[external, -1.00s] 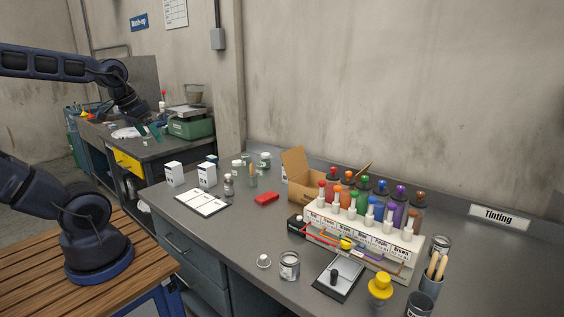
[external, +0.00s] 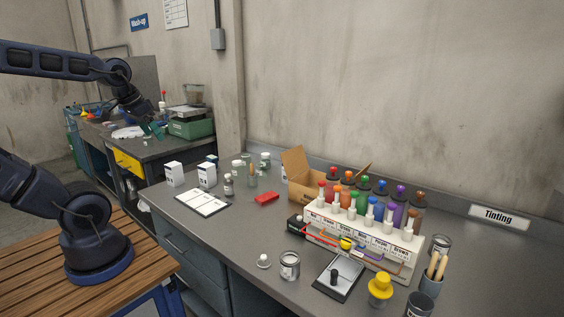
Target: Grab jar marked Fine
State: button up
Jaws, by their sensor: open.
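My gripper (external: 152,130) hangs from the arm at the left, with its teal fingers apart and no jar visible between them. In the picture it overlaps the far bench beside the green scale; its height above the bench is hard to judge. No label reading Fine can be made out. Several small jars and bottles stand at the back left of the tinting bench, among them a white-lidded jar (external: 237,168), another jar (external: 265,160) and a small bottle (external: 228,186). My gripper is well apart from these in the picture. Their labels are too small to read.
The far bench holds a green scale (external: 190,127) and a white cloth (external: 128,132). The grey tinting bench (external: 225,230) carries two white boxes, a clipboard (external: 203,204), a red object (external: 266,198), a cardboard box (external: 305,187), a rack of colour bottles and an open tin (external: 289,266).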

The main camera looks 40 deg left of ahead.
jog(key=w+m, duration=0.2)
jog(key=w, duration=1.2)
jog(key=m+t+h, duration=0.1)
jog(key=m+h, duration=0.1)
jog(key=h, duration=0.1)
send_over(263, 168)
jog(key=s+a, duration=0.3)
jog(key=a, duration=0.1)
notch_tip(263, 168, down, 24)
jog(key=x, duration=1)
jog(key=shift+w+a+f, duration=0.15)
jog(key=shift+w+a, duration=0.15)
jog(key=c, duration=1)
